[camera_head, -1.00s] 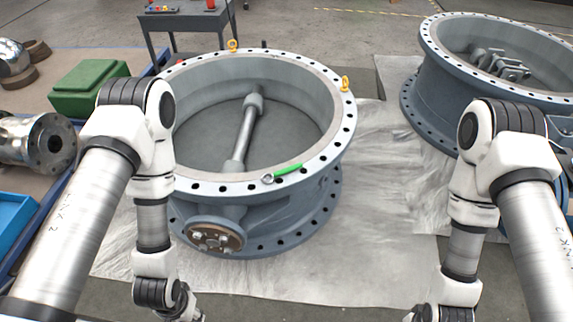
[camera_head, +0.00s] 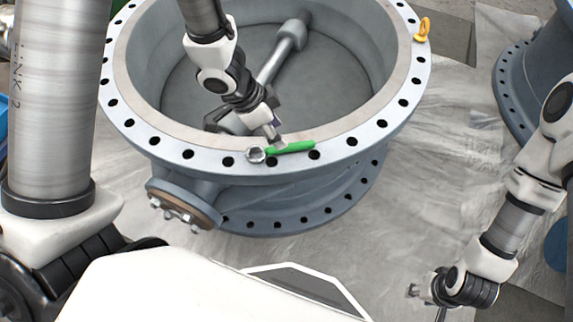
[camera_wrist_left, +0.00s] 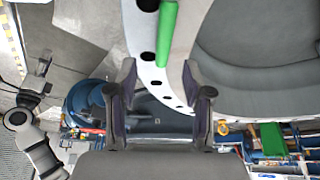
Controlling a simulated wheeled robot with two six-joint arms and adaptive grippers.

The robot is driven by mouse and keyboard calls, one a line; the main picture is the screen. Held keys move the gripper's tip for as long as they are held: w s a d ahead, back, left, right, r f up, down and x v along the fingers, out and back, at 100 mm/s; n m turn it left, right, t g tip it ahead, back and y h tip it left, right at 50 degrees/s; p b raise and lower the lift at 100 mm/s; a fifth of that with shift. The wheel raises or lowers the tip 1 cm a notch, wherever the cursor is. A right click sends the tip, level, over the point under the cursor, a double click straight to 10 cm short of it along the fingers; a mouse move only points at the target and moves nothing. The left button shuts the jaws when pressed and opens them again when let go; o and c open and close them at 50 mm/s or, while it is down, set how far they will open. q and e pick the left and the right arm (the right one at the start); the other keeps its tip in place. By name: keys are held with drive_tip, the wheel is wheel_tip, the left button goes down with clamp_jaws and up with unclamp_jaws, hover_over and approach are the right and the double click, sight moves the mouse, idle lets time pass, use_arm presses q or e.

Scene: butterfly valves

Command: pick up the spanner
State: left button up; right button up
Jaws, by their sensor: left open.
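The spanner (camera_head: 290,148) has a green handle and a silver ring end. It lies on the front flange rim of the near butterfly valve (camera_head: 190,167). My left gripper (camera_head: 277,138) is above the rim, close to the spanner's handle, with empty jaws. In the left wrist view the two fingers (camera_wrist_left: 160,85) are spread apart. The green handle (camera_wrist_left: 168,32) shows ahead of them, roughly in line with the gap; the ring end is not seen there. My right gripper (camera_head: 426,298) is at the lower right, away from the spanner, with its fingers seemingly apart.
A yellow lifting eye (camera_head: 422,29) stands on the valve's rim at the right. A shaft (camera_head: 275,62) crosses the valve's inside. A second valve (camera_head: 510,75) stands at the right. Pale sheeting (camera_head: 440,180) covers the floor between them.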

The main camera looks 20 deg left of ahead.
sight(291, 145)
use_arm(q)
drive_tip(key=shift+w+f+b, duration=0.3)
drive_tip(key=shift+f, duration=0.2)
drive_tip(key=b+x, duration=0.4)
drive_tip(key=x, duration=0.2)
drive_tip(key=shift+w+d+f, duration=0.3)
use_arm(e)
wheel_tip(291, 145, down, 5)
drive_tip(key=shift+w+f, duration=0.1)
drive_tip(key=shift+f, duration=0.05)
use_arm(q)
clamp_jaws()
